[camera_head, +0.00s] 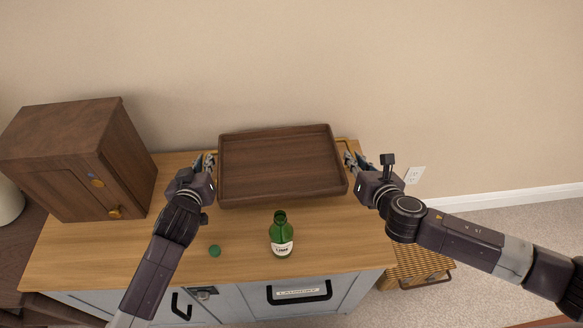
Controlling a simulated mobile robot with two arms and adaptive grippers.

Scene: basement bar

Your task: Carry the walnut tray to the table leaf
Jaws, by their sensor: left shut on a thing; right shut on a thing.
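The walnut tray (282,198) is a dark brown rectangular tray with raised walls, and it looks empty. It is at the back of the wooden counter, near the wall, seen from above and slightly turned. My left gripper (207,163) is shut at the tray's left end. My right gripper (350,160) is shut at its right end. The exact grip on each end is small and partly hidden by the gripper bodies. I cannot tell whether the tray touches the counter or is raised above it. No table leaf can be made out in this view.
A green bottle (281,240) stands upright on the counter (110,255) in front of the tray, with a small green cap (214,251) to its left. A wooden cabinet box (85,160) stands at the left. A wicker basket (420,262) is at the right, by open floor.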

